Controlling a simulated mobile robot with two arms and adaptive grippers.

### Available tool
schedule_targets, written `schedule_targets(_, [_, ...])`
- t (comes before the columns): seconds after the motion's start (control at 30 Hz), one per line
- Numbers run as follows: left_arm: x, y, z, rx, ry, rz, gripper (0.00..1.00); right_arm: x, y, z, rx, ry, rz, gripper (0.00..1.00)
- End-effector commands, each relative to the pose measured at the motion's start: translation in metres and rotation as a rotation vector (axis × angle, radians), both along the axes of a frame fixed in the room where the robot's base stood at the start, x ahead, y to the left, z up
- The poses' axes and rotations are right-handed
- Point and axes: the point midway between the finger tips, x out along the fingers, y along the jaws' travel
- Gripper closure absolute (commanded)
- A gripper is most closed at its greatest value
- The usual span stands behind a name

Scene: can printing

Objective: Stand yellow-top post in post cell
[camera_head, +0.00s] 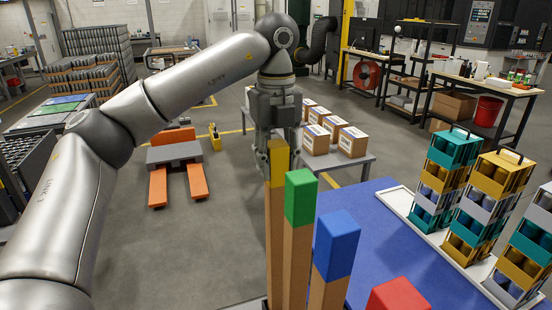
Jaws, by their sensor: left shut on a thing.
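The yellow-top post (276,215) is a tall wooden square post with a yellow cap, upright at the lower middle of the head view. My left gripper (278,150) is shut on it at the yellow top, pointing down from above. Beside it to the right stand a green-top post (299,200), a blue-top post (336,246) and a red-top post (397,295). The lower ends of the posts are cut off by the picture's bottom edge, so the post cell and the yellow-top post's base are hidden. My right gripper is not in view.
A blue mat (385,245) lies right of the posts. A white tray (410,207) holds several stacked teal, yellow and grey can carriers (447,180). Cardboard boxes (352,141) sit on a grey table behind. An orange pallet jack (175,165) stands on the floor at left.

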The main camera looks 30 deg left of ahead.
Motion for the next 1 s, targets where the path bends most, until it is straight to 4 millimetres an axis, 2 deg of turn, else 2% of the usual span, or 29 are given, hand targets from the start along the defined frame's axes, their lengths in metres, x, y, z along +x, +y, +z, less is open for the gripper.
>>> schedule_targets(0.13, [0.000, 0.000, -0.005, -0.001, -0.001, 0.000, 1.00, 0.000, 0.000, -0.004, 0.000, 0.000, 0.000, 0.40])
schedule_targets(0.17, [0.000, 0.000, -0.004, -0.001, -0.001, 0.000, 0.64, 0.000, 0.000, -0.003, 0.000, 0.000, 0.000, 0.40])
schedule_targets(0.33, [0.000, 0.000, -0.003, -0.001, -0.001, 0.000, 0.42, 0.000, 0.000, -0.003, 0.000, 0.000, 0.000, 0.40])
schedule_targets(0.73, [0.000, 0.000, 0.000, 0.001, -0.001, 0.000, 0.40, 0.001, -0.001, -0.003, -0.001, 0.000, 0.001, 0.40])
schedule_targets(1.0, [0.001, 0.000, 0.035, 0.002, -0.004, 0.001, 0.40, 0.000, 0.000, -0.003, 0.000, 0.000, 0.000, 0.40])
